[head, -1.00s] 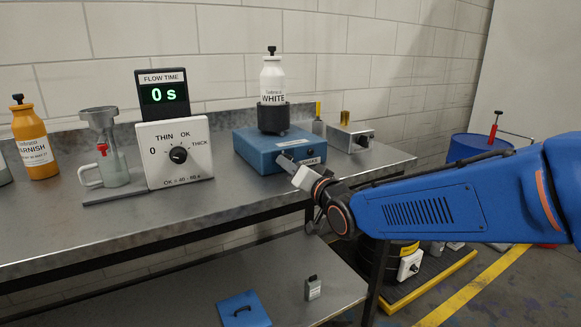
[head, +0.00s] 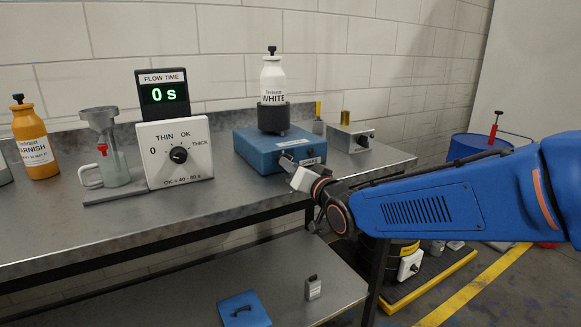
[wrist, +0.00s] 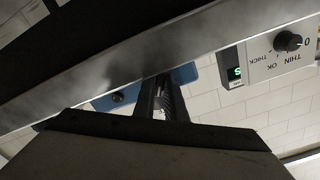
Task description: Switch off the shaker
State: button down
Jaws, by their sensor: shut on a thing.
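The shaker (head: 258,150) is a blue box on the bench, with a dark cup on top. A white bottle labelled WHITE (head: 272,77) stands upright in that cup. My gripper (head: 290,159) is at the shaker's front face, beside a small SHAKE label (head: 312,161). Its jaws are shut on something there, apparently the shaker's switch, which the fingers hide. In the wrist view my gripper's dark fingers (wrist: 161,92) reach up to the blue shaker (wrist: 184,74), seen upside down behind the bench edge. A dark round knob (wrist: 118,97) shows beside the fingers.
A flow timer (head: 174,154) reading 0 s stands left of the shaker, with a funnel cup (head: 108,150) and an orange varnish bottle (head: 33,145). The bench's front edge (head: 160,233) runs below my gripper.

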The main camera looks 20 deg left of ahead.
jog(key=n, duration=0.6)
dwell(0.6)
jog(key=c, duration=1.8)
grip_release()
jog(key=shift+d, duration=0.1)
jog(key=shift+d, duration=0.1)
jog(key=v, duration=1.7)
jog(key=shift+s, duration=0.15)
